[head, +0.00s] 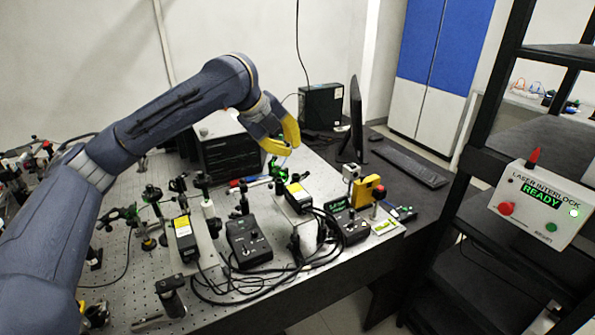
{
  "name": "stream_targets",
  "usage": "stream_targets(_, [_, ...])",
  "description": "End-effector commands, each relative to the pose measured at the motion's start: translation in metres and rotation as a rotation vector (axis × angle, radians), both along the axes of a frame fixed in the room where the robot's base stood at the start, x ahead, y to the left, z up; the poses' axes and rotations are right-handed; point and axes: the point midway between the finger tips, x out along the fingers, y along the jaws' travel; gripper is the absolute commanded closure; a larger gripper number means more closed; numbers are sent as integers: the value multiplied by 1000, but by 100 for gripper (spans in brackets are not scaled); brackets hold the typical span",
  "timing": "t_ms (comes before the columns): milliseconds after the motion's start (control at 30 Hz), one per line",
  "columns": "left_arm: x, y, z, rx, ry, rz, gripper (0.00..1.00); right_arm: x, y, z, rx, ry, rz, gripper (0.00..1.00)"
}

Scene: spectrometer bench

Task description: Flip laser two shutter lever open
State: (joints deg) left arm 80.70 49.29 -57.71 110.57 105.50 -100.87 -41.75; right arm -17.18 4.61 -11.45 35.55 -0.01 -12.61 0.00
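Two dark laser heads with yellow labels sit on raised mounts on the optical bench (140,290): a left laser head (184,228) and a right laser head (298,193). I cannot read which one is laser two, and a shutter lever is too small to make out. My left gripper (289,149) has yellow fingers and is raised above and behind the right laser head, apart from it. Nothing shows between its fingers, but how far apart the tips are is unclear. My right gripper is not in view.
Black control boxes stand in front, one at centre (248,243) and one at right (347,226), with looping black cables. Optic posts (208,208) crowd behind the lasers. A monitor (355,115) stands behind. The interlock box (541,205) at right reads READY.

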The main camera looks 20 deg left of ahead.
Motion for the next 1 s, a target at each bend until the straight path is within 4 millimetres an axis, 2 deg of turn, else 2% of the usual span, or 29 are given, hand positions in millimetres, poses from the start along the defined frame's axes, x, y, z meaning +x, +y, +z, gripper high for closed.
stream_targets(100, [-3, 1, -6, 16, 16, -8, 100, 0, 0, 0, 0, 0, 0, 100])
stream_targets(233, [2, -2, -17, 16, 21, -9, 100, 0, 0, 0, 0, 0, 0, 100])
stream_targets(700, [44, -24, -82, 15, 19, -8, 100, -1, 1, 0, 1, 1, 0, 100])
stream_targets(1000, [62, -33, -109, 15, 18, -7, 100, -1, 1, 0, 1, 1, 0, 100])
